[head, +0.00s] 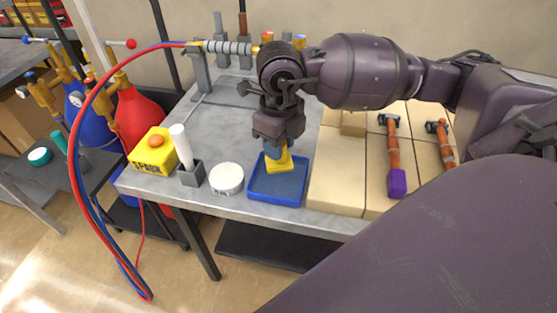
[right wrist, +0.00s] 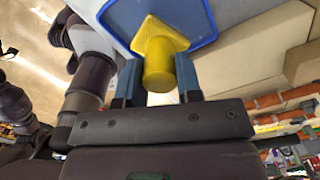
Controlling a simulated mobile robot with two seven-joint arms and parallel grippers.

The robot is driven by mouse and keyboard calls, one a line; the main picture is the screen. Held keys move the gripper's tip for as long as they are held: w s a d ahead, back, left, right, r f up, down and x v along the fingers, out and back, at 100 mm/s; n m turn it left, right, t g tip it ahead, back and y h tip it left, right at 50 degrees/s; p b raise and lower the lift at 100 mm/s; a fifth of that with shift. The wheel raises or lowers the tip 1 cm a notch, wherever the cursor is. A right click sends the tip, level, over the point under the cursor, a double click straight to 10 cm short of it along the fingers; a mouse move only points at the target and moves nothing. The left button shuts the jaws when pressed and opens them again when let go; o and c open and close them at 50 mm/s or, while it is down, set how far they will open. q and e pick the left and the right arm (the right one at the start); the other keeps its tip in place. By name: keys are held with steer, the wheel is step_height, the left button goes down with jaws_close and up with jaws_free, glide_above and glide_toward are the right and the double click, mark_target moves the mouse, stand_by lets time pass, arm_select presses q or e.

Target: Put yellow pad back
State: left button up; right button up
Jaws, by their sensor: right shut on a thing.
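The yellow pad (head: 280,165) has a square base and a round upright handle. My right gripper (head: 274,152) comes down from above and is shut on the handle. In the right wrist view the handle (right wrist: 158,66) sits between the two blue fingers, with the square base beyond it. The pad is over the back part of the shallow blue tray (head: 291,194), which lies at the table's front edge. I cannot tell whether the base touches the tray floor. My left gripper is not in view.
Left of the tray are a round white container (head: 227,179), a white tube in a grey holder (head: 191,175) and a yellow box (head: 154,151) with an orange button. Right of it, beige blocks (head: 335,180) carry orange-handled tools (head: 393,150). Red and blue hoses arch at left.

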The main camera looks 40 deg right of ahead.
mark_target(285, 164)
steer(key=shift+f, duration=0.8)
step_height(285, 164, down, 4)
steer(key=shift+r, duration=0.25)
